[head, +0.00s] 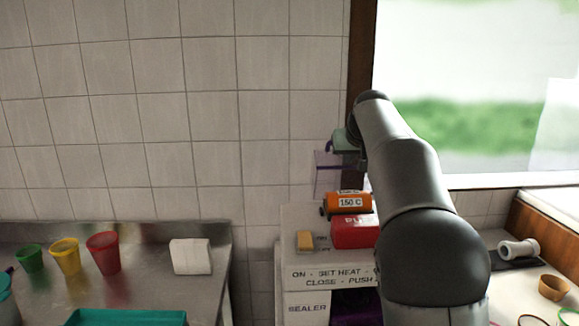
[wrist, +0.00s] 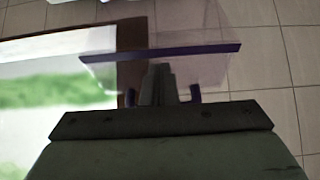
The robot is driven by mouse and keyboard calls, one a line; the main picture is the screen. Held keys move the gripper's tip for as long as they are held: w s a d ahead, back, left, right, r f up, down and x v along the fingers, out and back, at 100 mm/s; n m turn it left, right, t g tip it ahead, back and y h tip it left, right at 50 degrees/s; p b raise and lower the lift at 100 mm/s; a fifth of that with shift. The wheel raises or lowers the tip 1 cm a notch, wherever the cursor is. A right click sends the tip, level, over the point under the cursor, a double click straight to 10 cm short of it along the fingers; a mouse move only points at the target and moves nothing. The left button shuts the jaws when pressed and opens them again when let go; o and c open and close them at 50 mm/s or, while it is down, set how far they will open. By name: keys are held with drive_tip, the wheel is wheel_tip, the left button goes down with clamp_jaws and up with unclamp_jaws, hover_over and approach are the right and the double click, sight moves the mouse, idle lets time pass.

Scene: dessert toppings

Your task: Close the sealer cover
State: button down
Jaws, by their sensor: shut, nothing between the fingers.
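The sealer (head: 308,308) is a white box with printed labels, partly hidden behind my arm. Its cover (head: 328,182), a clear panel with a purple edge, stands raised above the machine. In the wrist view the cover (wrist: 185,52) spans the top, with a dark purple bar and two short purple posts. My gripper (head: 341,144) is beside the cover's upper edge in the head view. In the wrist view my gripper (wrist: 158,82) is shut and empty, its fingers between the two posts and close to the bar. I cannot tell whether they touch it.
Green, yellow and red cups (head: 104,253) stand on the left counter. A tiled wall and window are behind.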

drive_tip(key=shift+g, duration=0.4)
drive_tip(key=shift+s+f+b, duration=0.3)
drive_tip(key=shift+f, duration=0.3)
drive_tip(key=shift+s+f+b, duration=0.25)
drive_tip(key=shift+s+f, duration=0.05)
drive_tip(key=shift+f, duration=0.35)
drive_tip(key=shift+s+f+b, duration=0.3)
drive_tip(key=shift+f, duration=0.3)
drive_tip(key=shift+r, duration=0.1)
wheel_tip(320, 180, up, 9)
drive_tip(key=p, duration=0.9)
drive_tip(key=shift+w+r, duration=0.15)
drive_tip(key=shift+w, duration=0.3)
